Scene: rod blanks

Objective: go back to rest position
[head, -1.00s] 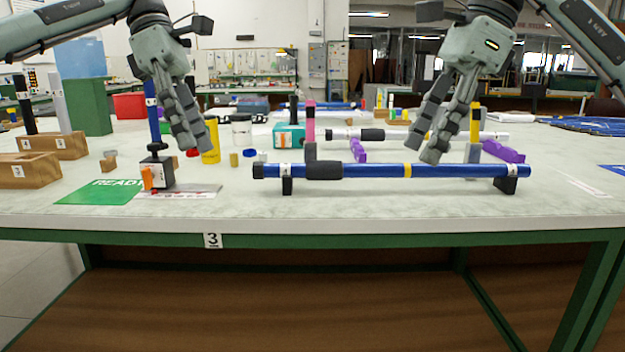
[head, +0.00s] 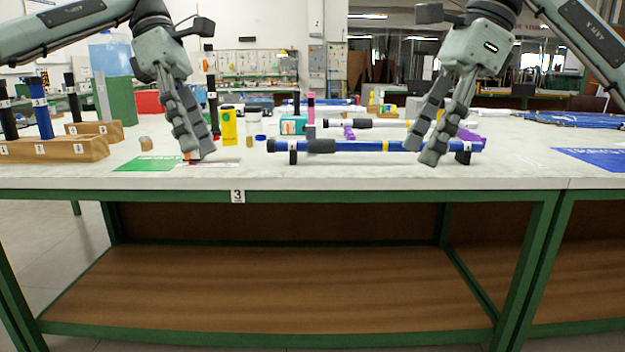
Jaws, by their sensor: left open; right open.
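My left gripper (head: 195,153) hangs fingers down over the left part of the table, open and empty. It covers most of a small stand behind it; only a bit of orange (head: 187,156) shows. My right gripper (head: 422,152) is also fingers down, open and empty. It overlaps the right half of a blue rod (head: 365,146) in the picture; I cannot tell the exact gap. The rod lies level on two black supports, with a black sleeve and a yellow band.
A wooden block (head: 60,150) holds upright black and blue rods at the left.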

